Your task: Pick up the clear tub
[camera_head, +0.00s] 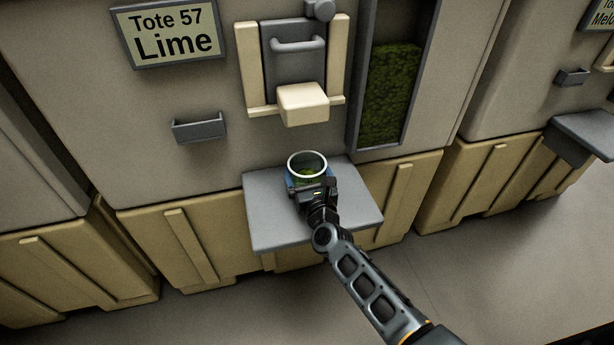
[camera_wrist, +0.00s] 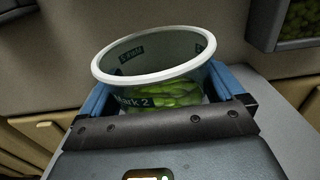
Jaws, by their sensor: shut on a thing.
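The clear tub (camera_head: 307,160) has a white rim and green candies inside. It is over the grey shelf (camera_head: 265,230) below the Lime dispenser. In the wrist view the tub (camera_wrist: 152,66) is upright with a slight tilt in the picture, and part of a printed "Mark 2" shows on its wall. My gripper (camera_head: 309,183) is shut on the tub, with a blue finger on each side of it; the gripper also shows in the wrist view (camera_wrist: 160,100). The tub's base is hidden behind my gripper, so I cannot tell whether it touches the shelf.
Above the shelf is a grey gate with a handle (camera_head: 298,45) and a cream spout block (camera_head: 303,103). A sign reads "Tote 57 Lime" (camera_head: 167,32). A small grey bin (camera_head: 199,127) is on the wall at left. A window (camera_head: 393,90) shows green candy. Another shelf (camera_head: 585,132) juts out at right.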

